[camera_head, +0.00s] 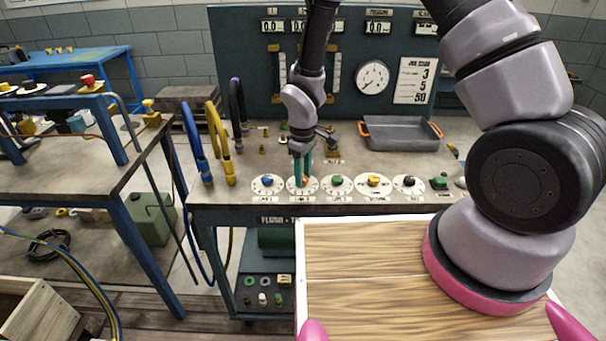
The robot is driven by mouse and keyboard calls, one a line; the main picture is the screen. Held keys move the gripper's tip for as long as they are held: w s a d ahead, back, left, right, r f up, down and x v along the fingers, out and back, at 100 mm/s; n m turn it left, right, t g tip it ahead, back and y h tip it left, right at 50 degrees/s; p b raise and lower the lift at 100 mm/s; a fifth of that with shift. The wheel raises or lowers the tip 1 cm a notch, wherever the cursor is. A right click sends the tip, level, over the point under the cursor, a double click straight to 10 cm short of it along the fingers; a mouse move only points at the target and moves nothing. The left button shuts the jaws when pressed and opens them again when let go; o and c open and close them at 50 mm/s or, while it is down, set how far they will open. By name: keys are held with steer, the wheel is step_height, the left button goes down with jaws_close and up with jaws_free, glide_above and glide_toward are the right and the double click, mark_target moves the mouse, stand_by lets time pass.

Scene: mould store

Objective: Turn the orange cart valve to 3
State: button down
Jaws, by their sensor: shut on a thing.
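The orange valve (305,181) sits on a white numbered dial on the cart (215,208), second from the left in a row of valve knobs. My gripper (304,174) points straight down over it, its teal fingers closed around the knob. Most of the orange knob is hidden by the fingers. The dial's numbers are too small to read, so I cannot tell its setting. A blue valve (267,180) is to its left. A green valve (337,181), a yellow valve (373,180) and a black valve (408,181) are to its right.
A grey tray with orange handles (400,134) stands behind the right valves. Blue, yellow and purple hoses (218,140) rise at the cart's left. The back panel holds a gauge (372,78) and a card (414,80). A workbench (80,170) stands left.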

steer(key=m, duration=0.5)
steer(key=shift+a+m, duration=0.1)
steer(key=shift+m, duration=0.2)
stand_by(0.5)
steer(key=shift+c, duration=2.3)
jaws_free()
step_height(320, 180, up, 11)
